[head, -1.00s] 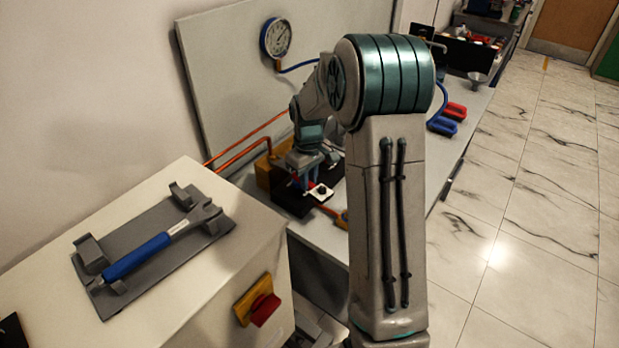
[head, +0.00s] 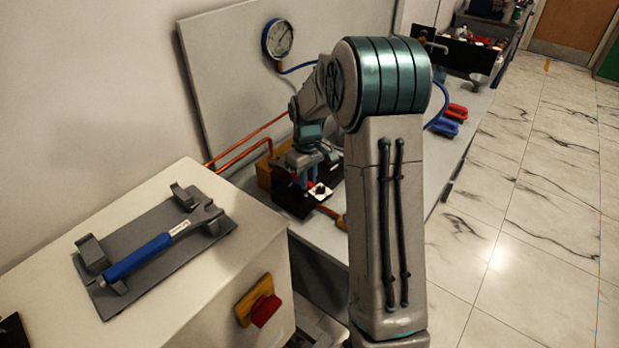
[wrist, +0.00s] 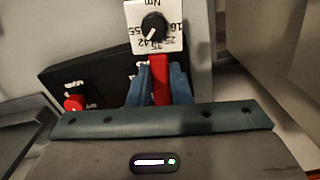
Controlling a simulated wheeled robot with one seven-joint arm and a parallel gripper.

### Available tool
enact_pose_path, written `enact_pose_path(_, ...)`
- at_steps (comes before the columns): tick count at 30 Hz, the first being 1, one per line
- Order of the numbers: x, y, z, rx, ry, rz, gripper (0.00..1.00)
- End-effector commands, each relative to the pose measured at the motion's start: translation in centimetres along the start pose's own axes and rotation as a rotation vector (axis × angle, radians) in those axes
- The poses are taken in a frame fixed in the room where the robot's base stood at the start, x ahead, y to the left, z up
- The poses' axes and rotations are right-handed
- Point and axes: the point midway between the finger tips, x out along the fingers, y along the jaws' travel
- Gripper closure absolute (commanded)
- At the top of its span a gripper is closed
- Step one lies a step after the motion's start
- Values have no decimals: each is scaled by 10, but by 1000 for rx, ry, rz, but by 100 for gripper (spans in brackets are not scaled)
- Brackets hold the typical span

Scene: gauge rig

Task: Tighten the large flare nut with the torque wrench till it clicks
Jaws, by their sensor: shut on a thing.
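The torque wrench (head: 150,255), with a blue handle and grey head, lies in a grey cradle (head: 200,247) on the white cabinet at left in the head view. My gripper (head: 303,184) is away from it, over the bench. In the wrist view its blue fingers (wrist: 160,84) are shut on a red bar (wrist: 160,80), beside a white plate (wrist: 153,12) marked Nm with a black knob (wrist: 153,27). The far end of the red bar is hidden. I cannot make out the large flare nut.
Copper pipes (head: 238,157) run to a brass-coloured block behind my gripper. A black panel with a red button (wrist: 73,103) is left of the fingers. A round gauge (head: 279,39) hangs on the back board. A red knob (head: 265,309) sticks out from the cabinet.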

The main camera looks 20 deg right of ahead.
Motion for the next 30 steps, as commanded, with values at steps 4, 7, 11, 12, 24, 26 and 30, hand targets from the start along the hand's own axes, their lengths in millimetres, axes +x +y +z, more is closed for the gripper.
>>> enact_pose_path(4, 0, 0, -3, 0, 0, 0, 100)
enact_pose_path(7, 0, 0, -5, 0, 0, 0, 100)
enact_pose_path(11, 0, 0, -8, 0, 0, 0, 100)
enact_pose_path(12, 0, 0, -9, 0, 1, 1, 100)
enact_pose_path(24, 0, 0, -14, 0, 0, 0, 100)
enact_pose_path(26, 0, 0, -14, 0, 0, 0, 100)
enact_pose_path(30, 0, 0, -13, 0, 0, 0, 100)
